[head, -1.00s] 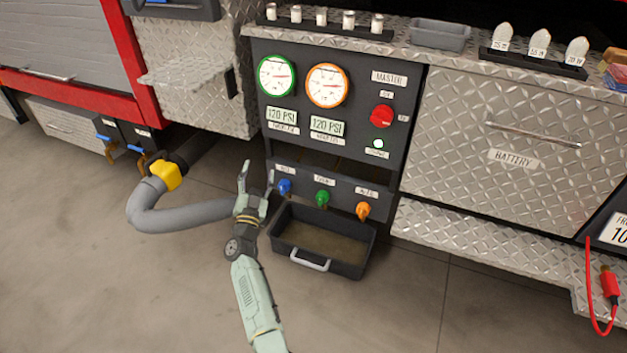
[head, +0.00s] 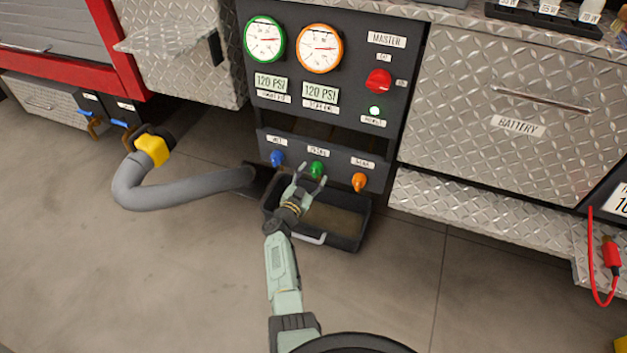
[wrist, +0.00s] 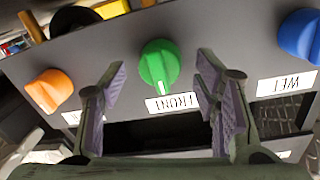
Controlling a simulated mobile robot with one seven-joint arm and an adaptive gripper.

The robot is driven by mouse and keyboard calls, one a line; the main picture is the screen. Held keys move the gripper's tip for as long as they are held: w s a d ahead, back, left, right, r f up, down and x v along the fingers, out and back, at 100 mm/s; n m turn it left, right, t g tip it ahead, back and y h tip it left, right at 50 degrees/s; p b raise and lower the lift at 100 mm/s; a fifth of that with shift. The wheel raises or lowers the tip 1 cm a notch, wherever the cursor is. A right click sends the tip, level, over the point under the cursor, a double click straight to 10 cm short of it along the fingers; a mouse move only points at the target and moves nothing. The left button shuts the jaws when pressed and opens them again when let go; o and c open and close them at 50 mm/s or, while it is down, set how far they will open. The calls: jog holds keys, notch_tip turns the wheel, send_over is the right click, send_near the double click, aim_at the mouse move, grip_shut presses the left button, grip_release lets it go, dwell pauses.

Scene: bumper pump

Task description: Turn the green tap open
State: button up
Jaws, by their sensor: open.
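The green tap (head: 316,169) is a round knob with a white mark, in the middle of a row of three on the lower dark panel. In the wrist view the green tap (wrist: 159,66) lies ahead, between and beyond the fingertips. Its mark points down toward a label reading FRONT. The fingers (wrist: 162,75) do not appear to touch the tap. Whether the fingertips reach beside it in depth is hard to tell.
A blue tap (head: 277,158) and an orange tap (head: 359,181) flank the green one. A black drip tray (head: 345,225) sits below my gripper. Gauges and a red master switch (head: 378,80) are above. A grey hose (head: 190,192) lies to the left.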

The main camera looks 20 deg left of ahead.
jog(key=shift+w+d+b, duration=0.1)
jog(key=shift+w+b, duration=0.2)
jog(key=shift+w, duration=0.5)
jog(key=shift+c, duration=0.2)
jog(key=c, duration=1.1)
